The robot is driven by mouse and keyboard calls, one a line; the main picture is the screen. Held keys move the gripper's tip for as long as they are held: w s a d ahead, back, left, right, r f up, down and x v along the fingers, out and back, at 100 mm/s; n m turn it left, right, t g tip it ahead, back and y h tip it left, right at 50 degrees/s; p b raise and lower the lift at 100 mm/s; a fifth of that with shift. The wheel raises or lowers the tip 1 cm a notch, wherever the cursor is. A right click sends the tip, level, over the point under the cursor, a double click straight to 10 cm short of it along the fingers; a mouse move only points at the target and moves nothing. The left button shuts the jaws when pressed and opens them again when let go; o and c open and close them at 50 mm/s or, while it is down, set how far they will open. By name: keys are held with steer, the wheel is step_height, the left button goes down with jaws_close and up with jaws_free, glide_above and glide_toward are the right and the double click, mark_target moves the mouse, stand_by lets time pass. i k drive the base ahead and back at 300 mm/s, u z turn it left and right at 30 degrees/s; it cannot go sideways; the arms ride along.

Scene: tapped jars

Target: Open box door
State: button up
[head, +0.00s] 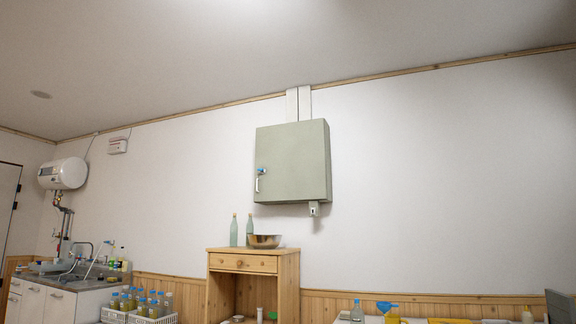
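The box (292,162) is a grey-green metal cabinet mounted on the white wall, slightly right of the middle of the head view. Its door faces me and appears shut. A pale handle (258,184) stands upright near the door's left edge, with a small blue and white part (261,171) just above it. My gripper is not in this view.
A crate (140,317) of blue-capped jars is at the lower left, near a sink counter.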

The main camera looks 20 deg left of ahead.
mark_target(293, 156)
steer(key=u, duration=0.65)
steer(key=i, duration=1.15)
steer(key=u, duration=1)
steer(key=i, duration=1.65)
steer(key=z, duration=0.35)
steer(key=i, duration=1.6)
steer(key=z, duration=0.75)
